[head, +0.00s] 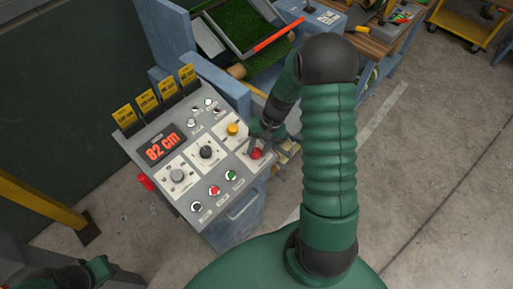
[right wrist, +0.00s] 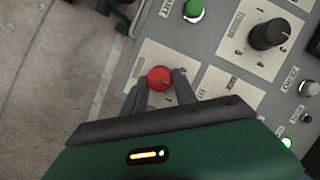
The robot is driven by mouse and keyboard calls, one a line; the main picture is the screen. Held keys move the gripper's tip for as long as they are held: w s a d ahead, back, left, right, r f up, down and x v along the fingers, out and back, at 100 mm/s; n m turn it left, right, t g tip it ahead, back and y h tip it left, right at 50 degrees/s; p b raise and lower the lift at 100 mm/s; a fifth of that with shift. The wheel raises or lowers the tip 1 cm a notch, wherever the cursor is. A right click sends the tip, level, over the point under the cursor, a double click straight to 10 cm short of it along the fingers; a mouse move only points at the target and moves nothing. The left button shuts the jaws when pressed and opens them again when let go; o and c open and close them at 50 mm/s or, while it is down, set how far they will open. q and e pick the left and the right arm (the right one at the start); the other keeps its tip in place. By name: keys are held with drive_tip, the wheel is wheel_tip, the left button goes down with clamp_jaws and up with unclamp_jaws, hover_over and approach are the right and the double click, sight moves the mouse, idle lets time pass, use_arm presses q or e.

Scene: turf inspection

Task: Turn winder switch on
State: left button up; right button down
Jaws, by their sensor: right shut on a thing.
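The sloped grey control panel (head: 215,187) has a display that reads 82 cm. A red rotary switch (head: 256,153) sits on a cream plate at the panel's right edge, and it also shows in the right wrist view (right wrist: 160,77). My right gripper (head: 263,140) reaches down to this switch and is shut on it, with one finger at each side in the right wrist view (right wrist: 160,88). The plate's lettering is partly hidden by the fingers. Parts of my left arm show at the lower left, but its gripper's fingers do not show.
Close by are a yellow knob (head: 233,129), a black knob (head: 207,152), a grey knob (head: 178,175) and green (head: 231,175) and red (head: 214,190) buttons. Yellow tags (head: 147,100) line the panel's top. A tray of turf (head: 235,30) lies behind.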

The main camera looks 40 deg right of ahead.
drive_tip(key=m, duration=0.2)
drive_tip(key=m+t+b, duration=0.1)
drive_tip(key=m, duration=0.2)
drive_tip(key=shift+s+d+m+t+y, duration=0.2)
drive_tip(key=shift+m+t+y, duration=0.1)
drive_tip(key=shift+y, duration=0.1)
drive_tip(key=shift+m+t+b, duration=0.8)
drive_tip(key=shift+m+b, duration=0.15)
drive_tip(key=shift+m, duration=1.15)
drive_tip(key=c, duration=1.3)
unclamp_jaws()
drive_tip(key=shift+r, duration=0.1)
drive_tip(key=o, duration=0.3)
drive_tip(key=shift+s+a, duration=0.1)
